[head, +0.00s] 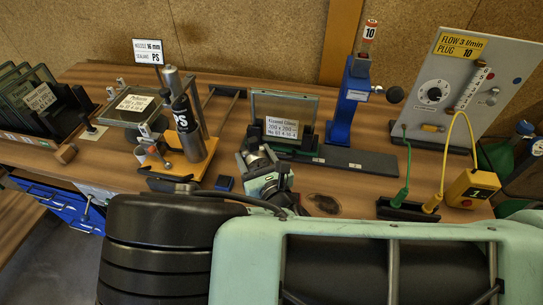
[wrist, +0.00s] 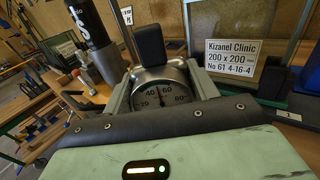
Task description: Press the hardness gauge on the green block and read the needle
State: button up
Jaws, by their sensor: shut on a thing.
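The hardness gauge (wrist: 160,97) is a round metal dial with a black top, between the pale green fingers of my gripper (wrist: 160,80) in the wrist view. My gripper is shut on it. Numbers from 20 to 80 show on the dial; the needle seems to stand near upright, between 40 and 60, but is too small to read exactly. In the head view my gripper (head: 268,178) is low over the bench, in front of the framed glass pane (head: 285,108). I cannot make out a green block in either view; the gauge's underside and what lies below it are hidden.
A blue post (head: 347,105) stands to the right, with a flow panel (head: 450,90) beyond. Glass panes (head: 30,95) stand in a far-left rack.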

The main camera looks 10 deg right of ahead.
jog(key=shift+f+b, duration=3)
jog(key=shift+f, duration=0.6)
notch_tip(320, 180, up, 7)
jog(key=p, duration=0.7)
jog(key=shift+r, duration=0.15)
jog(key=shift+s, duration=0.1)
dwell(0.5)
